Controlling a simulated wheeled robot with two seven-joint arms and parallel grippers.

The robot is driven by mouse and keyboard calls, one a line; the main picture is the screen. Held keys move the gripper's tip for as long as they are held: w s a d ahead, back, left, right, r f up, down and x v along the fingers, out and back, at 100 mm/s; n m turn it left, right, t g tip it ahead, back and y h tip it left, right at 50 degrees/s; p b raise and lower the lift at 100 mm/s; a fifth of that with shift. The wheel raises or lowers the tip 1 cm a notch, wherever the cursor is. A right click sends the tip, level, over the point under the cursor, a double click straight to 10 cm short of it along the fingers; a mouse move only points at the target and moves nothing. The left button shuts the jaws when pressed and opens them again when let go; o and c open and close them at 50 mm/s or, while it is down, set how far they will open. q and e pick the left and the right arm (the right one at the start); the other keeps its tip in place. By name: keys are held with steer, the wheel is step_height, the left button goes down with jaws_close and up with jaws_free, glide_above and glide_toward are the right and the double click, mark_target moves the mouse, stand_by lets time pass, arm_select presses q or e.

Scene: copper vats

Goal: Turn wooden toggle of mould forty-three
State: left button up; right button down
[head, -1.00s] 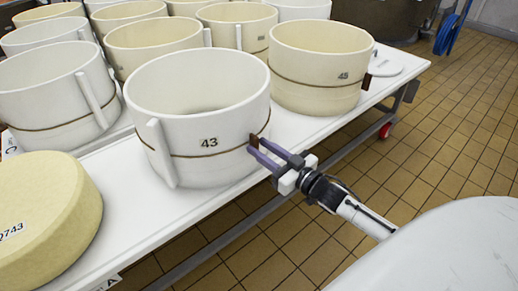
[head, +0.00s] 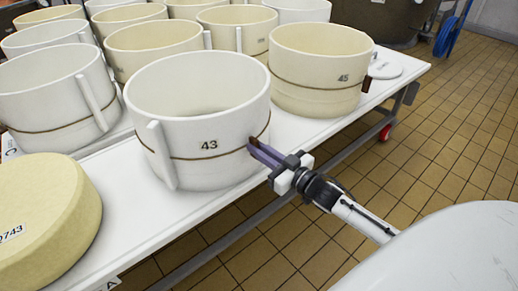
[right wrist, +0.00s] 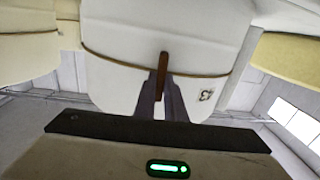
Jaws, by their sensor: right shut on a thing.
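Mould forty-three (head: 200,160) is a white, open-topped round mould with a brown cord around it and the label 43. It stands at the table's near edge in the head view and also shows in the right wrist view (right wrist: 115,80). Its small brown wooden toggle (right wrist: 163,62) sits on the cord at the mould's right side. My right gripper (head: 262,151) is shut on the toggle, its purple-grey fingers on either side of it. In the right wrist view the toggle stands lengthwise between the fingers. My left gripper is not in view.
The white table (head: 135,240) carries several other moulds, including mould 45 (head: 320,80) close behind on the right. A yellow cheese wheel (head: 45,205) lies at the near left. A white lid (head: 385,70) lies at the right end.

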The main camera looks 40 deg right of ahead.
steer(key=shift+n, duration=0.3)
steer(key=shift+a+f+n, duration=0.15)
steer(key=shift+n, duration=2.65)
steer(key=shift+a+f+n, duration=0.1)
steer(key=shift+n, duration=2.7)
steer(key=shift+a+f+n, duration=0.15)
steer(key=shift+n, duration=2.95)
steer(key=c, duration=1.8)
jaws_free()
steer(key=shift+s, duration=0.1)
steer(key=s, duration=0.3)
steer(key=s+d, duration=0.1)
steer(key=s, duration=0.6)
steer(key=shift+s+d+p, duration=0.1)
steer(key=shift+d+p, duration=0.2)
steer(key=shift+p, duration=0.1)
